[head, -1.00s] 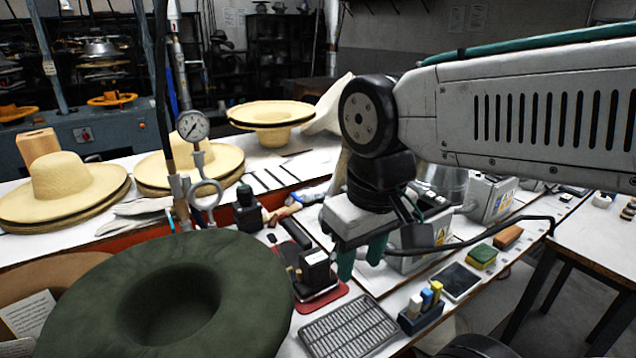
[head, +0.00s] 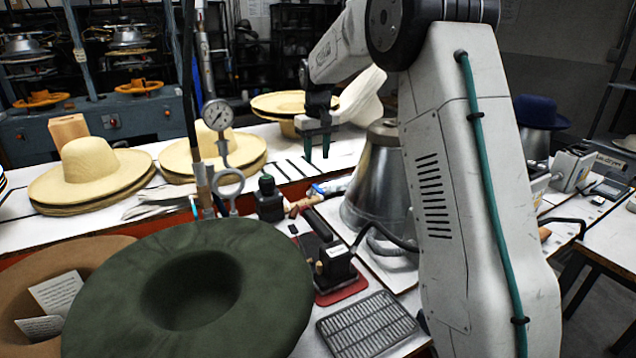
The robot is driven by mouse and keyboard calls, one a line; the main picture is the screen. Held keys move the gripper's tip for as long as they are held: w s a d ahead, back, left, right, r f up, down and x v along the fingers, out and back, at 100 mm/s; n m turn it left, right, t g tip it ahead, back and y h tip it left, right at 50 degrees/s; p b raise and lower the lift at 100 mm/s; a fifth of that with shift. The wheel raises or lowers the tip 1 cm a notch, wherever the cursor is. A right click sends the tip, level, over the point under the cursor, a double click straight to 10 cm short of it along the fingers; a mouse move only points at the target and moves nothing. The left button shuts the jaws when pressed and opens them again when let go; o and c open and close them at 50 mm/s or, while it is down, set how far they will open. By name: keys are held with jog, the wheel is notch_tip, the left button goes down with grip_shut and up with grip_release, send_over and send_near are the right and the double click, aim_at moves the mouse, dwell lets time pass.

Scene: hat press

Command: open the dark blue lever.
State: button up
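A small blue part (head: 318,188), which looks like the lever on a silver pipe fitting, lies on the white bench behind the black hand tool; its exact position is too small to tell. My gripper (head: 317,147) points down above and behind this part, apart from it. Its two teal fingers are spread with a gap between them and nothing in it.
A metal cone (head: 377,185) stands right of the blue part, partly behind my arm. A dark bottle (head: 268,199) and a gauge on a pipe (head: 218,115) stand left. A green felt hat (head: 270,300) fills the front left. Straw hats (head: 98,170) line the back.

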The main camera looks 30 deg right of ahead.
send_near(318, 187)
jog(key=shift+f, duration=0.3)
notch_tip(318, 187, down, 7)
jog(key=shift+f, duration=0.1)
grip_shut()
